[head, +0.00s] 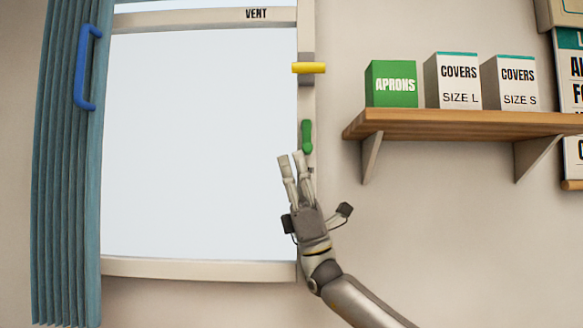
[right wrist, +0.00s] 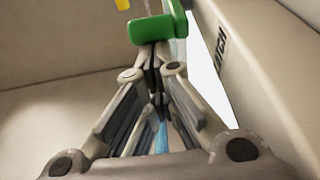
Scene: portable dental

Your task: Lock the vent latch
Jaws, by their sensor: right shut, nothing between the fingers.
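The vent window (head: 200,140) has a pale frame marked VENT along its top. A green latch handle (head: 306,136) stands upright on the right side of the frame. A yellow bar (head: 309,68) sits level on a grey block above it. My right gripper (head: 291,156) is just below and left of the green handle, shut and empty. In the right wrist view the green handle (right wrist: 152,29) is right ahead of my fingertips (right wrist: 157,68); I cannot tell whether they touch. My left gripper is out of view.
A blue-green curtain (head: 65,180) with a blue handle (head: 86,68) hangs left of the window. A wooden shelf (head: 460,124) to the right bears an aprons box (head: 391,84) and two covers boxes (head: 458,80).

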